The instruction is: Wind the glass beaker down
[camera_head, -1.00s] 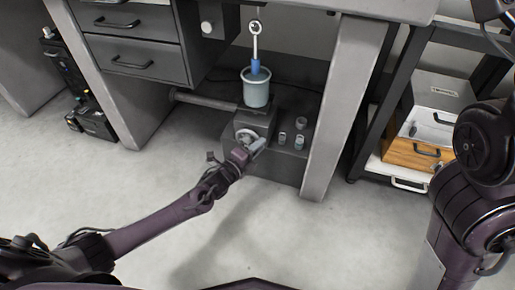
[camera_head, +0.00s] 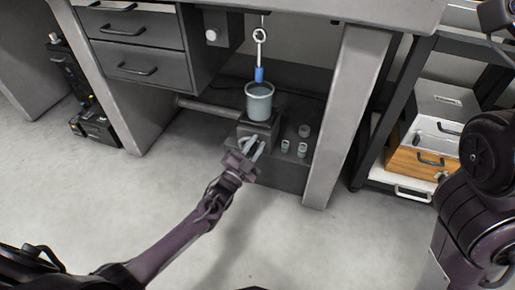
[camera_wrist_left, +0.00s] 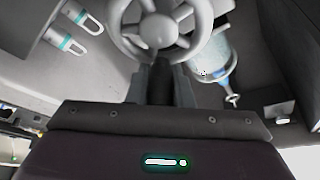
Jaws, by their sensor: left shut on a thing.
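The glass beaker (camera_head: 259,106) stands upright on a dark lift box (camera_head: 268,129) on the low shelf under the table. It shows partly in the left wrist view (camera_wrist_left: 213,62). A blue cylinder (camera_head: 259,75) hangs from a ring-ended rod above the beaker, its lower end close to the rim; I cannot tell if they touch. A grey spoked handwheel (camera_wrist_left: 158,28) sits on the front of the lift box. My left gripper (camera_head: 251,147) is shut on the handwheel, hiding much of it in the head view. My right gripper is out of view.
Several small metal weights (camera_head: 302,148) stand on the shelf right of the lift box. A table leg (camera_head: 340,120) stands to their right, drawers (camera_head: 135,65) at upper left. Stacked boxes (camera_head: 420,160) fill a rack at right. The floor in front is clear.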

